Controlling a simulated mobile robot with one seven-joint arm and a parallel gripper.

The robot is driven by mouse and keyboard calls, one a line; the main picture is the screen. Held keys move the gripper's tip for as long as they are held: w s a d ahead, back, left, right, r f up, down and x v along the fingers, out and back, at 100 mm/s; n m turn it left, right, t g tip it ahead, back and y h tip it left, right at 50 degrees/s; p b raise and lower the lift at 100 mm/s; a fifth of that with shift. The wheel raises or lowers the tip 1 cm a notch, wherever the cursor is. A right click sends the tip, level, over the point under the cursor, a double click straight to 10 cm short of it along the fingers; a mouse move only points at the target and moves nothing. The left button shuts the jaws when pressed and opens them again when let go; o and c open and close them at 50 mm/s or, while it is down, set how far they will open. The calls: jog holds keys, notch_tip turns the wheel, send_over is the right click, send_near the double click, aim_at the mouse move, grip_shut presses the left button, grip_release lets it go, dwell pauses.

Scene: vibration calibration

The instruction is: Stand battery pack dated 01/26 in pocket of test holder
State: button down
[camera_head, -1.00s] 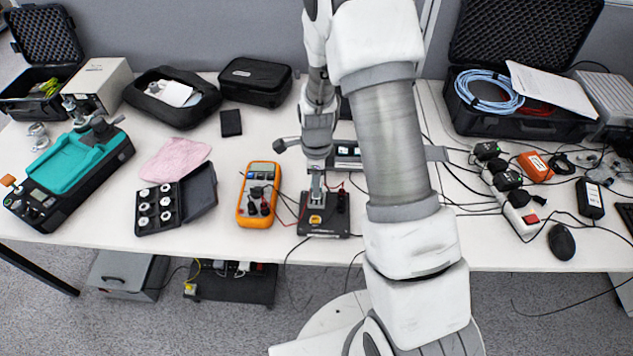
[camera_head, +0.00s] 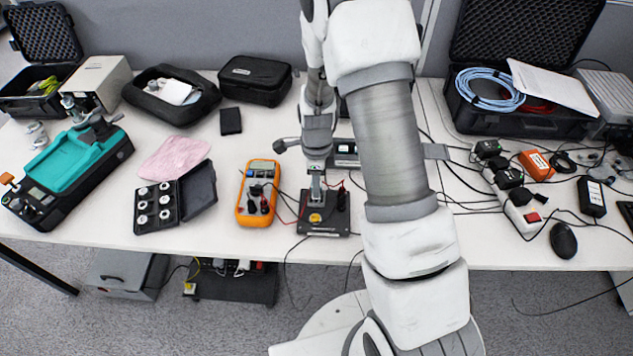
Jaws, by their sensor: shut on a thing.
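The test holder (camera_head: 328,222) is a dark, flat fixture near the table's front edge, right of the orange multimeter, with red and black leads on it. My gripper (camera_head: 316,200) points down over it and is shut on a small piece. A small yellow-orange patch (camera_head: 315,218) shows just below the fingertips, at the holder. I cannot tell whether it belongs to the battery pack or the holder. The date on the pack is too small to read. The pocket is hidden by my gripper.
An orange multimeter (camera_head: 258,194) stands close left of the holder, with leads running between them. A black case of round weights (camera_head: 168,207) lies further left. My arm covers the table right of the holder. A white power strip (camera_head: 519,208) with plugs lies at the right.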

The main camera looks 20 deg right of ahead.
jog(key=shift+f+b, duration=0.55)
jog(key=shift+f, duration=0.2)
jog(key=c, duration=0.5)
grip_release()
jog(key=shift+o, duration=0.3)
jog(key=o, duration=0.3)
jog(key=shift+o, duration=0.2)
jog(key=shift+r, duration=0.15)
jog(key=shift+r+p, duration=3)
jog(key=shift+r, duration=0.9)
